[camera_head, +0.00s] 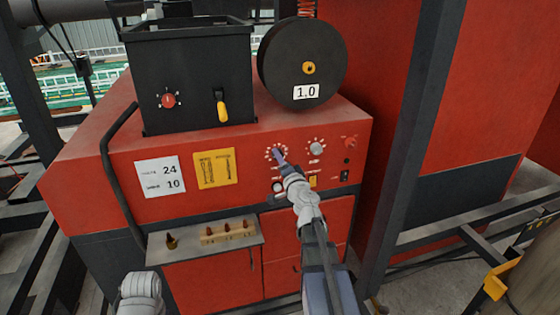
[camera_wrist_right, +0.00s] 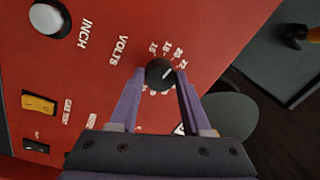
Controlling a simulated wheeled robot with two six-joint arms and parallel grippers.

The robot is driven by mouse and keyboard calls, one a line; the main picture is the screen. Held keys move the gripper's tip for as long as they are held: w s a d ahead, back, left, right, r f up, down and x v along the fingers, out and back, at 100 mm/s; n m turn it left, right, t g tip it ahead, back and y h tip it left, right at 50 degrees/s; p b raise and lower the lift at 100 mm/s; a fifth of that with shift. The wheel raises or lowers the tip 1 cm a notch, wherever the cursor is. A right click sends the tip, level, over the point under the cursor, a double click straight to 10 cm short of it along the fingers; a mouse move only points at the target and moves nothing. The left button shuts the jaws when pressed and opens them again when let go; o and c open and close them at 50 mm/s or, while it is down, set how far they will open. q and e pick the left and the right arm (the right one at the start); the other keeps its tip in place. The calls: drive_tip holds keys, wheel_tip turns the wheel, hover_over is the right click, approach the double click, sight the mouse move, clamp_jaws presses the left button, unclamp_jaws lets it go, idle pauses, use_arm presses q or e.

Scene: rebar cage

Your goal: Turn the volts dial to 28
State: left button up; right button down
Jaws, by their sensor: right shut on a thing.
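The volts dial (camera_wrist_right: 158,73) is a small black round knob with a white pointer, ringed by white numbers, beside the word VOLTS on the red panel. My right gripper (camera_wrist_right: 158,84) is shut on the dial, one purple finger on each side. In the wrist view the pointer slants to the upper right, roughly towards the 20 and 22 marks; the lower numbers are partly hidden by the fingers. In the head view my right gripper (camera_head: 279,156) reaches the dial on the red machine front and mostly hides it. My left gripper is not in view.
A grey INCH knob (camera_wrist_right: 48,18) and a yellow switch (camera_wrist_right: 39,104) are on the same panel. A white card (camera_head: 161,177) reads 24 and 10. A black box (camera_head: 190,70) and a spool marked 1.0 (camera_head: 302,65) sit on top. A small shelf (camera_head: 165,256) juts out below.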

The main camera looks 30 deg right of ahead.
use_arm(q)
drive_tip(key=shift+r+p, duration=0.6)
use_arm(e)
drive_tip(key=m, duration=1.3)
drive_tip(key=m+g+h, duration=0.1)
drive_tip(key=m, duration=1.1)
drive_tip(key=shift+a+r+m, duration=0.1)
drive_tip(key=shift+m, duration=0.3)
drive_tip(key=shift+c, duration=1.8)
unclamp_jaws()
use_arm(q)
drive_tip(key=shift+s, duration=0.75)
use_arm(e)
drive_tip(key=v, duration=0.8)
